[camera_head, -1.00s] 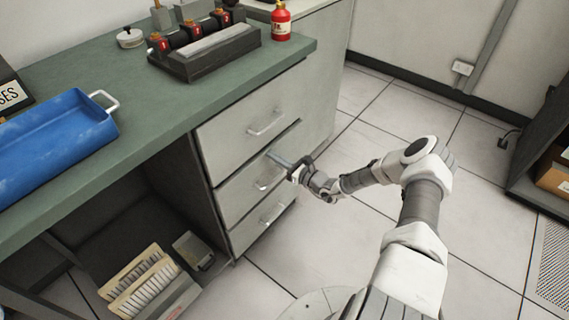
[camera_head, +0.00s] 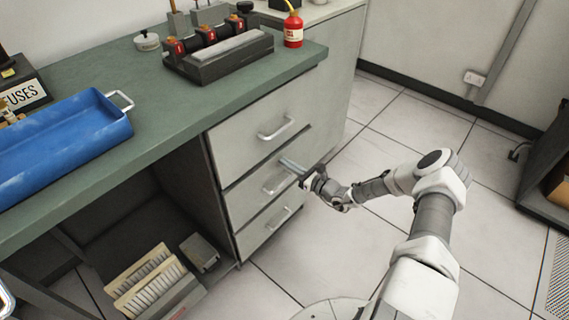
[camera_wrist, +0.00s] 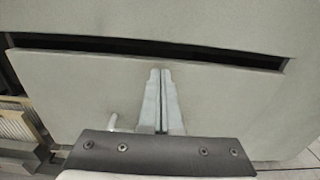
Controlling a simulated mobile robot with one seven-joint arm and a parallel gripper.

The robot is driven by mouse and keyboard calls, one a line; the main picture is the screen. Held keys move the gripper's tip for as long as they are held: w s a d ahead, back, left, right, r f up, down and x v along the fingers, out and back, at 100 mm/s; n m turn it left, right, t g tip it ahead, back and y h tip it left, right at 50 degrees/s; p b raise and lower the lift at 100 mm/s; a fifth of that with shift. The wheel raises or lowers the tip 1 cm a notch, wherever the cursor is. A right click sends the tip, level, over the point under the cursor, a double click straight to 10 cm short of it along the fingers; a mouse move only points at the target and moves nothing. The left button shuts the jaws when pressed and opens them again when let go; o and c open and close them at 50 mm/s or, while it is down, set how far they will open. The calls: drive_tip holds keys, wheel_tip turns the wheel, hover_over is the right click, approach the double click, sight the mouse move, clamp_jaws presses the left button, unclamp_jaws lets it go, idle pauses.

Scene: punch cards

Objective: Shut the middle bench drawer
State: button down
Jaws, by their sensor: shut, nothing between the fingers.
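The middle drawer (camera_head: 243,197) is the second of the three pale grey drawers under the green bench top. Its front looks close to flush with its neighbours; a dark gap (camera_wrist: 150,51) runs along its top edge in the wrist view. My gripper (camera_head: 288,163) is shut and empty, its fingertips at the upper part of this drawer's front, above its bar handle (camera_head: 276,184). In the wrist view the two fingers (camera_wrist: 161,74) lie together against or just before the drawer front (camera_wrist: 85,90). I cannot tell whether they touch it.
The top drawer (camera_head: 240,147) and bottom drawer (camera_head: 255,238) look shut, with protruding handles. A blue tray (camera_head: 125,128) is on the bench. The tiled floor right of the drawers is clear.

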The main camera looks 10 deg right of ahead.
drive_tip(key=p+v, duration=0.3)
drive_tip(key=v, duration=0.9)
drive_tip(key=s+a+r+n+g, duration=0.3)
drive_tip(key=a+r+n+g, duration=0.1)
drive_tip(key=r+n, duration=0.25)
drive_tip(key=s+a+r+n+g+h, duration=0.1)
drive_tip(key=s+a+r+n+g, duration=0.2)
drive_tip(key=r+n+g, duration=0.35)
drive_tip(key=s+a+r+n+g, duration=0.3)
drive_tip(key=a+r+n, duration=0.15)
drive_tip(key=r, duration=0.45)
drive_tip(key=s+d+r+n+t+h, duration=0.2)
drive_tip(key=s+r+n+h, duration=0.3)
drive_tip(key=s+r, duration=0.5)
drive_tip(key=s+d+r+n+t+h, duration=0.25)
drive_tip(key=s+r+n+h, duration=0.3)
drive_tip(key=s+r, duration=0.45)
wheel_tip(320, 180, up, 18)
drive_tip(key=s+p, duration=0.1)
drive_tip(key=p, duration=1.8)
drive_tip(key=shift+a+r+y, duration=0.1)
drive_tip(key=shift+y, duration=0.15)
